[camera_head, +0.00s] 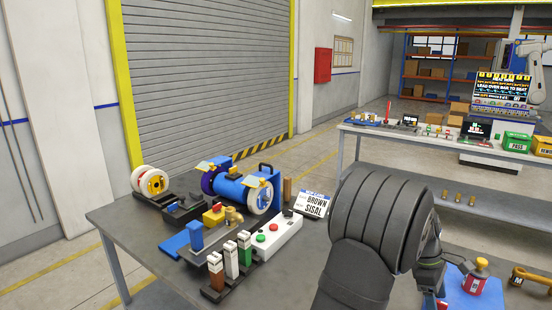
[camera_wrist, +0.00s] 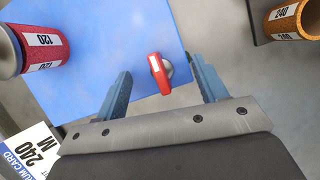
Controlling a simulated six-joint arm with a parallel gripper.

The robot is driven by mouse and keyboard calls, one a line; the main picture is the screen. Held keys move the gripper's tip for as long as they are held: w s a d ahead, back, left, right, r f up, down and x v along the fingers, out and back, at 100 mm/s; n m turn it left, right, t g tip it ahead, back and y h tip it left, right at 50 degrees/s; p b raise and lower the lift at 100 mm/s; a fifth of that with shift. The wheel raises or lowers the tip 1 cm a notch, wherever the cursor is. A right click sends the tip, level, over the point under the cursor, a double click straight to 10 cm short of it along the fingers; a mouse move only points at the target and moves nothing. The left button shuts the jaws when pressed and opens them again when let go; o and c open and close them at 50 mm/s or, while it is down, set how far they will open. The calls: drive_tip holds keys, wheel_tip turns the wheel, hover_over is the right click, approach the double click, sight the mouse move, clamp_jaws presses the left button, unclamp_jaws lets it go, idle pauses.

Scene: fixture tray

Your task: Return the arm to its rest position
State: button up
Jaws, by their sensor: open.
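My gripper (camera_wrist: 160,67) is open in the wrist view, its two blue-grey fingers apart with nothing clasped.
A red drum marked 120 (camera_wrist: 38,50) stands on the blue plate; an orange one marked 240 (camera_wrist: 293,20) is at right. A card (camera_wrist: 32,152) lies lower left.

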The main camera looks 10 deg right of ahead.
drive_tip(key=shift+n, duration=0.5)
